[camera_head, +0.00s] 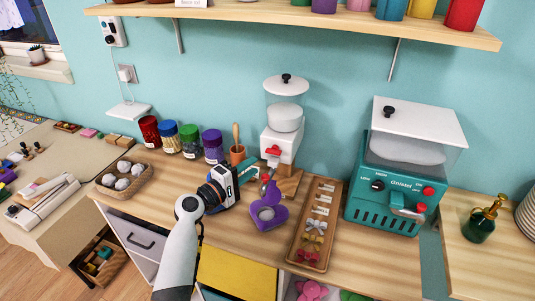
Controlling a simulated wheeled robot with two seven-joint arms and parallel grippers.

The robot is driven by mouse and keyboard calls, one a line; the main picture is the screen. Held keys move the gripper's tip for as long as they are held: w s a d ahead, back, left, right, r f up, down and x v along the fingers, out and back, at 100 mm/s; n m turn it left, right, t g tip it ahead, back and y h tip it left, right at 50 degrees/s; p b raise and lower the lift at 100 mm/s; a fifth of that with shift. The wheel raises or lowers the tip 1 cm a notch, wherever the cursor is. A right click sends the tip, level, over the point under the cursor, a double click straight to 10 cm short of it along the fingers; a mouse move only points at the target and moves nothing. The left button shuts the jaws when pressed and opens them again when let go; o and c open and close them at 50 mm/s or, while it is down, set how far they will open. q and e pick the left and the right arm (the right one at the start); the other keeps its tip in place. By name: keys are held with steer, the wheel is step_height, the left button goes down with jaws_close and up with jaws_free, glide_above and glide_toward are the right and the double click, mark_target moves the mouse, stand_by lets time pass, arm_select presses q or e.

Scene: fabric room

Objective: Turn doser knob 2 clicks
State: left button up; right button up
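The doser (281,143) is a white dispenser with a clear hopper holding white powder, standing against the wall at the back middle of the counter. Its red knob (274,151) is on the front. My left gripper (259,168) has teal fingers and is just left of and below the knob, apart from it as far as I can see. Its fingers look open with nothing between them. A purple cup-like holder (268,217) with pale contents stands below and in front of the doser. My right gripper is not in view.
Jars (190,140) and a utensil pot (237,154) stand behind my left arm. A wooden tray (305,245) with bows lies right of the purple holder. A teal machine (385,208) with knobs stands farther right. A shelf (300,22) hangs above.

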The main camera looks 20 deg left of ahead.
mark_target(271, 153)
arm_select(q)
steer(key=x, duration=0.7)
steer(key=shift+w+d+p, duration=0.15)
steer(key=shift+w+p, duration=0.1)
steer(key=shift+p, duration=0.15)
steer(key=shift+c, duration=0.5)
jaws_close()
